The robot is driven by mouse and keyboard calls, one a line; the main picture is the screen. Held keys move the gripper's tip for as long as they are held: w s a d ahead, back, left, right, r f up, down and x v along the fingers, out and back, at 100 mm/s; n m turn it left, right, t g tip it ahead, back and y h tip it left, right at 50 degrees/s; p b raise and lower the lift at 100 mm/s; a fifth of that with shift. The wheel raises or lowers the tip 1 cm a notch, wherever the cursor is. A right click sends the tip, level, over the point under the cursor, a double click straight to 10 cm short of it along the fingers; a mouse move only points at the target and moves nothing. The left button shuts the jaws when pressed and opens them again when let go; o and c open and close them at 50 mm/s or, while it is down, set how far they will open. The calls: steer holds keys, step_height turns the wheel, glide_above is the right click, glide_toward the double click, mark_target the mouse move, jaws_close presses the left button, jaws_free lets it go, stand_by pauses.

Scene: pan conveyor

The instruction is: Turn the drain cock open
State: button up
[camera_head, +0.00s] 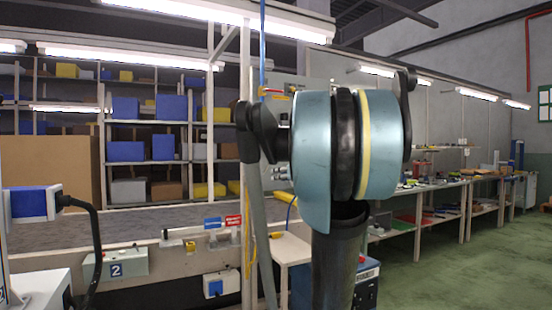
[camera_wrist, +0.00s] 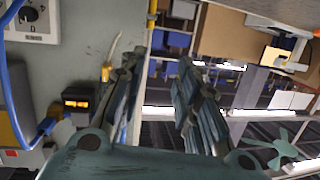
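My gripper (camera_wrist: 158,68) is open in the wrist view, with a clear gap between its two fingers and nothing held. A thin yellow lever (camera_wrist: 111,52) shows just left of the left fingertip, against a grey panel. I cannot tell for sure which of these, if either, is the drain cock. In the head view a small yellow and red handle (camera_head: 271,92) shows on the back panel, left of my arm. My gripper is hidden in the head view behind my large blue arm joint.
In the head view a grey conveyor bed (camera_head: 150,222) runs at the left and shelves with bins stand behind. Green floor is open at the right.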

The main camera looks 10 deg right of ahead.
steer(key=w+d+r+m+t+h, duration=0.1)
steer(key=w+d+r+t+h, duration=0.15)
steer(key=w+d+r, duration=0.35)
glide_toward(276, 154)
steer(key=shift+t+y, duration=0.35)
steer(key=shift+y, duration=0.1)
steer(key=x, duration=0.9)
steer(key=shift+w+d+f, duration=0.15)
steer(key=shift+d+f, duration=0.05)
steer(key=shift+f, duration=0.15)
steer(key=shift+c, duration=0.2)
jaws_close()
